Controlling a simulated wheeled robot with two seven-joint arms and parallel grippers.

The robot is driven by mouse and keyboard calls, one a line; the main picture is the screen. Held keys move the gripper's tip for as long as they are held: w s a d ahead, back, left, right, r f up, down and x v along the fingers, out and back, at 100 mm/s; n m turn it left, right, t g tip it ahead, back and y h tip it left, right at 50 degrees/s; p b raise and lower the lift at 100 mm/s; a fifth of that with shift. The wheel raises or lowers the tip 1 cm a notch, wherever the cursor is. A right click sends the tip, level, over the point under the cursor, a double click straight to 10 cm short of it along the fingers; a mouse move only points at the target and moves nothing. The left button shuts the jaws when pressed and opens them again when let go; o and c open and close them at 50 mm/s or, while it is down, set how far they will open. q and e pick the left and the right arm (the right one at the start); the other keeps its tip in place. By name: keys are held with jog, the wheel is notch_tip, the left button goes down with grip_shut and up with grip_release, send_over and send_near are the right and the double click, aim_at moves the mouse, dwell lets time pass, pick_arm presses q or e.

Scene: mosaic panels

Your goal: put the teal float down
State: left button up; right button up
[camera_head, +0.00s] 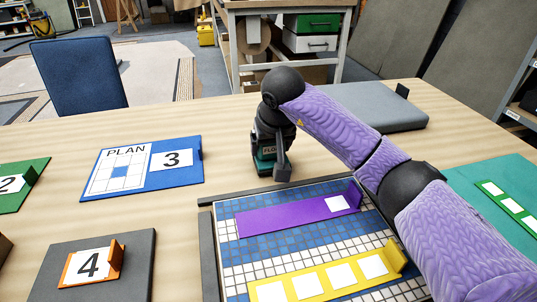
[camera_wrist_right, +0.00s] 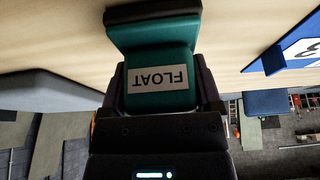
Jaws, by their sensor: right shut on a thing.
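The teal float (camera_head: 264,166) is at the far side of the table, just beyond the mosaic panel's back edge. My right gripper (camera_head: 268,152) is shut on it and hides much of it in the head view. In the right wrist view the float (camera_wrist_right: 160,60) sits between the two fingers of my gripper (camera_wrist_right: 162,90). Its white label reads FLOAT, upside down in that picture. The float is at or close above the wooden tabletop (camera_head: 225,160); I cannot tell whether it touches. My left gripper is not in view.
The mosaic panel (camera_head: 208,240) with purple and yellow strips lies in front. A grey slab (camera_head: 375,108) is behind right. Bare wood surrounds the float's left side.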

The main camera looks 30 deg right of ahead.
jog(key=shift+f, duration=0.35)
jog(key=o, duration=1.2)
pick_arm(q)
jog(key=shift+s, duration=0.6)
pick_arm(e)
jog(key=shift+o, duration=0.3)
jog(key=shift+r, duration=0.15)
pick_arm(q)
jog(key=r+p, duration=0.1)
jog(key=p, duration=0.1)
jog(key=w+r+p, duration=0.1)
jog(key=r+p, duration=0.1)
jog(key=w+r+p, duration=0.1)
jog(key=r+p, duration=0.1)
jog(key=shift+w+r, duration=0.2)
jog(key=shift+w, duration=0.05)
pick_arm(e)
jog(key=v, duration=1.2)
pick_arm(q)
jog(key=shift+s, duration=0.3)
